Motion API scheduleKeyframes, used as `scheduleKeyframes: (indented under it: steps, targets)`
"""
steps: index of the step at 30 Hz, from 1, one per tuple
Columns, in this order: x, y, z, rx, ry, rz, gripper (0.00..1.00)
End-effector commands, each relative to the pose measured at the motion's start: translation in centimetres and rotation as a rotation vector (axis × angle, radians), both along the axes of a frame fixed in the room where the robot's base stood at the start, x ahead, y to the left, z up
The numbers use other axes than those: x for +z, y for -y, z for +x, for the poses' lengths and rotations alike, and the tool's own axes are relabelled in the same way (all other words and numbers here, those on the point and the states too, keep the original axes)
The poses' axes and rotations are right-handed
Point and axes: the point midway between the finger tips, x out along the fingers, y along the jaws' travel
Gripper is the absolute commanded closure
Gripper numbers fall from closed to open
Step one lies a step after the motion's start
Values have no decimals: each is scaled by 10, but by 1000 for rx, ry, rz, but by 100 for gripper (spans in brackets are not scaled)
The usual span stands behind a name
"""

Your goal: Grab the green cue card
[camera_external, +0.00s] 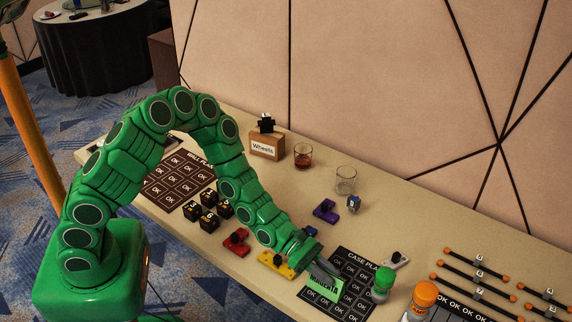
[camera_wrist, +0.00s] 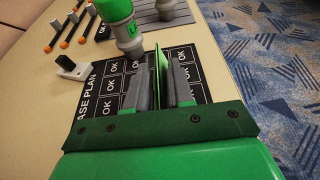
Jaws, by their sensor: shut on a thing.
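The green cue card (camera_external: 323,284) has dark lettering and stands tilted over the black case plan sheet (camera_external: 357,283). My gripper (camera_external: 314,267) is at the card's upper edge in the external view. In the wrist view, the card (camera_wrist: 158,62) shows nearly edge-on as a thin green strip between the two grey fingers of my gripper (camera_wrist: 160,80). My gripper is shut on the card. The card's lower edge is at or just above the sheet; I cannot tell whether it touches. The fingers hide part of the card.
A green-capped bottle (camera_external: 382,284) and an orange-capped bottle (camera_external: 422,298) stand right of the sheet. Yellow (camera_external: 277,264), red (camera_external: 237,241) and purple (camera_external: 325,211) pieces lie to the left. Two glasses stand farther back by the wall.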

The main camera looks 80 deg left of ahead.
Motion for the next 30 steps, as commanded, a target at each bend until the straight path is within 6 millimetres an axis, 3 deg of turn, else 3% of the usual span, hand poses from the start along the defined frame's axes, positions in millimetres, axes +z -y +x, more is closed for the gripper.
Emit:
scheduleKeyframes:
  steps: [14, 30]
  targets:
    - [11, 0, 1, 1, 3, -1, 100]
    - [76, 0, 0, 0, 2, -1, 100]
